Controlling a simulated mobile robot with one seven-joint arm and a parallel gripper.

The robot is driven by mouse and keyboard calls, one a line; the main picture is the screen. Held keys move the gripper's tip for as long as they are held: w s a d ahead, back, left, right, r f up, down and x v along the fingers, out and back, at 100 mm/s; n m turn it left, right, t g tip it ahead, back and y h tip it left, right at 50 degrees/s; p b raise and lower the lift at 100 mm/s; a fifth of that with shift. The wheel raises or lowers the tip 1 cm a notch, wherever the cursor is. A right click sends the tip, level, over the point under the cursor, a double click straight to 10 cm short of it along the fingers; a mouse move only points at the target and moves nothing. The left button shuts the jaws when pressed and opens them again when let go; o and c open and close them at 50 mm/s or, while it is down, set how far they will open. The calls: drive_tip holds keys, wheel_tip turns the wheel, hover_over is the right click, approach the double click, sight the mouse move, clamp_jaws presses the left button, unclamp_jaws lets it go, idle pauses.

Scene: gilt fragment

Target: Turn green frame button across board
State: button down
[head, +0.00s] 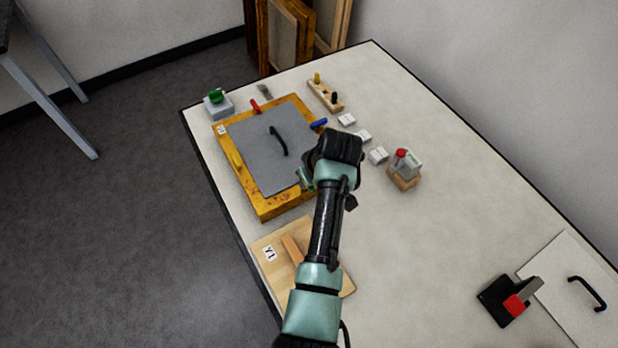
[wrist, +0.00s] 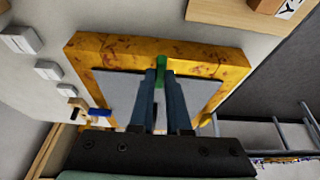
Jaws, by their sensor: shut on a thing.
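The gilt frame (head: 267,207) lies on the table with a grey board (head: 262,150) in it, which has a black handle (head: 280,141). In the wrist view, the green button (wrist: 161,66) sits at the middle of one frame rail (wrist: 120,48), by the board's edge (wrist: 115,85). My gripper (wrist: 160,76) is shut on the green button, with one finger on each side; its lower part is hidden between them. A blue button (head: 319,124), a red button (head: 255,105) and a yellow button (head: 237,160) are at the other rails. In the head view, my arm covers the frame's near right corner.
White blocks (head: 378,155) and a wooden block with a red-topped grey piece (head: 404,168) stand right of the frame. A wooden board (head: 265,240) lies in front. A black block with a red-handled tool (head: 507,300) is at the right. The table's middle right is clear.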

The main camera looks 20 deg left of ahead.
drive_tip(key=shift+r, duration=0.1)
drive_tip(key=c, duration=0.9)
unclamp_jaws()
drive_tip(key=b+v, duration=0.1)
drive_tip(key=v, duration=1.2)
